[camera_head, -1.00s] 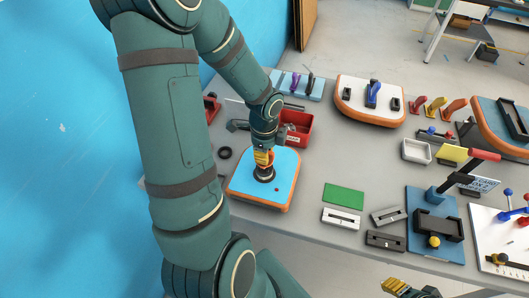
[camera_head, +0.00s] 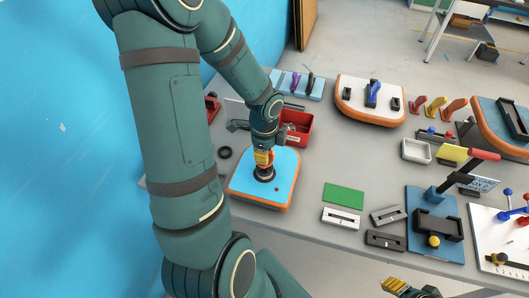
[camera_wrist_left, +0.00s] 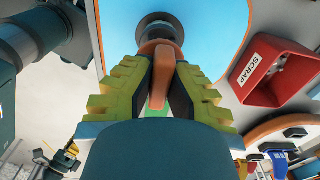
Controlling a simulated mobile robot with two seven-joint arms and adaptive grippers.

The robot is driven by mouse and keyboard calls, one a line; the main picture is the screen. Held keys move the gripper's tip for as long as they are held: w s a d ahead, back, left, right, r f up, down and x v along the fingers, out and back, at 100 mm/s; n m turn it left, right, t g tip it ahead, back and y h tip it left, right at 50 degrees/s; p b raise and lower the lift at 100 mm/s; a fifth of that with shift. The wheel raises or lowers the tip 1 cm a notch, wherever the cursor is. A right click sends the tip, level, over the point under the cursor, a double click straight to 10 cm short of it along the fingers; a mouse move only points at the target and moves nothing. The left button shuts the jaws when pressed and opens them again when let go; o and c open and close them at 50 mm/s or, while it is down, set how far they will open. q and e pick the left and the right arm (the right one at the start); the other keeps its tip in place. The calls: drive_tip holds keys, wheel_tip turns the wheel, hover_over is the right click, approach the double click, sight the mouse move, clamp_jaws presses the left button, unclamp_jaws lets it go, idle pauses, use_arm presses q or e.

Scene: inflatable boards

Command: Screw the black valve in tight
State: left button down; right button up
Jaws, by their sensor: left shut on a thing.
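The black valve (camera_head: 264,175) is a dark round piece on the blue-topped, orange-edged board (camera_head: 284,187). In the left wrist view the valve (camera_wrist_left: 160,20) shows as a dark flange at the top. My left gripper (camera_head: 263,158) points down over it. In the wrist view its yellow-green fingers (camera_wrist_left: 158,85) are shut on an orange handle (camera_wrist_left: 160,60) that reaches to the valve. I cannot tell how deep the valve sits, as the gripper and handle hide part of it. My right gripper (camera_head: 394,286) is partly in view at the bottom edge, its opening unclear.
A red scrap bin (camera_head: 298,128) stands close behind the board, and a black ring (camera_head: 225,152) lies left of it. A green plate (camera_head: 343,195) and several slotted blocks lie to the right. A white board (camera_head: 352,104) stands at the back.

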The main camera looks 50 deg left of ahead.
use_arm(q)
drive_tip(key=shift+f+b, duration=0.8)
drive_tip(key=shift+f, duration=0.2)
drive_tip(key=c, duration=1.1)
unclamp_jaws()
drive_tip(key=shift+o, duration=0.2)
wheel_tip(320, 180, up, 12)
drive_tip(key=shift+r, duration=0.1)
